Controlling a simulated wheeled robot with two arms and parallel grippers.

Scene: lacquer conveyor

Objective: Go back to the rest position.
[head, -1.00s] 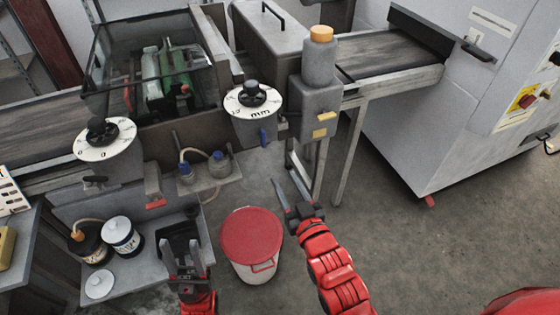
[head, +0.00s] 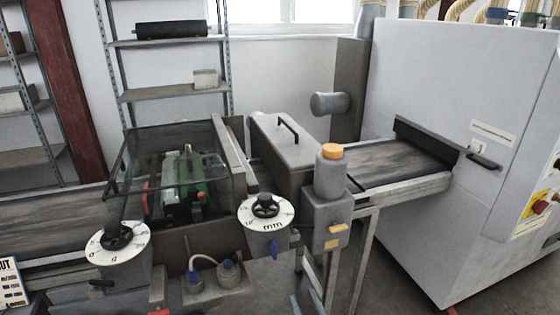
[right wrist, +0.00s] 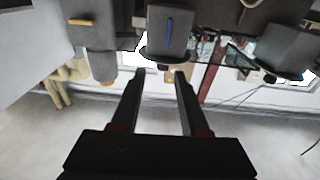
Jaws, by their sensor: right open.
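In the head view my right gripper (head: 305,303) shows only as fingertips at the bottom edge, below the conveyor machine and near its support legs. In the right wrist view my right gripper (right wrist: 160,76) is open, with its two dark fingers apart and nothing between them. My left gripper is not in the head view.
The machine has a left dial (head: 130,252), a right dial (head: 283,222) and a grey post with an orange cap (head: 333,151). A conveyor belt (head: 392,160) leads into a large white cabinet (head: 425,85). Shelves (head: 175,92) stand behind. Some floor (head: 395,285) is clear.

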